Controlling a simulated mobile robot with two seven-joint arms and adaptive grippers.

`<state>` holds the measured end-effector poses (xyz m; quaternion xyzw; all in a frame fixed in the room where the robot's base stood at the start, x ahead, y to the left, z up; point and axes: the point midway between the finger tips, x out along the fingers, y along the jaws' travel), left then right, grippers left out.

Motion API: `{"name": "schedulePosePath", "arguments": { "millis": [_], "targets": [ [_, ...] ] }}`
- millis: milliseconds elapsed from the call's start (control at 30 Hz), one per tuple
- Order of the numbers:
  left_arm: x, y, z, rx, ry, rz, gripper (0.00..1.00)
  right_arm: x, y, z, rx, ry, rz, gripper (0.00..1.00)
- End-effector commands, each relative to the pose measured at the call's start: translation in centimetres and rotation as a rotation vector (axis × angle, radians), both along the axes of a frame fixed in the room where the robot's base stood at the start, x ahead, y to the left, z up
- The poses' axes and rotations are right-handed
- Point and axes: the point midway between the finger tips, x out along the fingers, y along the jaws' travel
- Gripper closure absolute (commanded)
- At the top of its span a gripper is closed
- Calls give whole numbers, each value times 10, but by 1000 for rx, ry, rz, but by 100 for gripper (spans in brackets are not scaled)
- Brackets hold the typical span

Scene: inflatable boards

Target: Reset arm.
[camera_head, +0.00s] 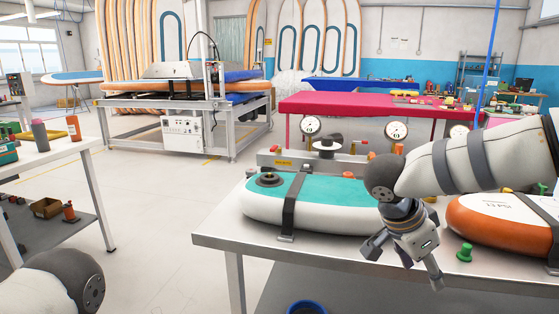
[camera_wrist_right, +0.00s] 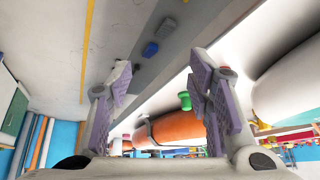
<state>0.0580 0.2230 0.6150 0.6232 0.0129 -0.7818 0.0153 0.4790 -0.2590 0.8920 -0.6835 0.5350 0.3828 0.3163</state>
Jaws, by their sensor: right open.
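My right arm (camera_head: 450,165) reaches in from the right edge in the head view, over the workbench (camera_head: 300,248). My right gripper (camera_head: 405,264) hangs at the bench's front edge, in front of the teal board's right end. Its fingers are spread, with nothing between them. In the right wrist view, the two purple-padded fingers of this gripper (camera_wrist_right: 163,92) stand wide apart. Of my left arm only a rounded link (camera_head: 55,285) shows at the lower left. My left gripper is out of the picture.
A teal and white inflatable board (camera_head: 335,200) lies strapped on the bench. An orange and white board (camera_head: 490,225) lies right of my gripper. A green knob-like piece (camera_head: 464,252) stands between gripper and orange board, also in the wrist view (camera_wrist_right: 184,101). Floor left of the bench is clear.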

Motion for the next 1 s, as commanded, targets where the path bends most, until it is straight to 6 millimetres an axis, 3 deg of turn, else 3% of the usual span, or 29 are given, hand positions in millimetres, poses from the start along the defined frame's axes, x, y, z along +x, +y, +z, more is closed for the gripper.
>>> {"name": "schedulePosePath", "arguments": {
  "millis": [33, 167, 200, 267, 300, 367, 400, 500, 600, 700, 833, 1000],
  "targets": [
    [1, 0, 0, 0, -3, 0, 60, -5, -8, -38, -92, 0, 82, 54],
    [2, 0, 1, 0, -6, 0, 60, -30, -10, -134, -227, -19, 419, 54],
    [2, 0, 1, 0, -6, 0, 60, -46, -5, -163, -221, -4, 535, 54],
    [2, 0, 2, 0, -7, 0, 60, -79, 5, -201, -180, 35, 694, 54],
    [2, 0, 2, 0, -7, 0, 60, -106, 13, -223, -136, 73, 788, 54],
    [2, 0, 2, 0, -9, 0, 60, -150, 22, -250, -56, 139, 909, 54],
    [3, 0, 3, 0, -10, 0, 60, -182, 27, -264, 4, 190, 978, 54],
    [3, 0, 3, 0, -12, 0, 60, -265, 35, -285, 165, 333, 1110, 54],
    [4, 0, 3, 0, -13, 0, 60, -338, 37, -287, 314, 468, 1188, 54],
    [4, 0, 4, 0, -14, 0, 60, -388, 37, -280, 420, 569, 1227, 54],
    [4, 0, 4, 0, -14, 0, 60, -417, 36, -274, 483, 630, 1243, 54],
    [4, 0, 3, 0, -13, 0, 60, -419, 36, -273, 491, 635, 1245, 54]
  ]
}}
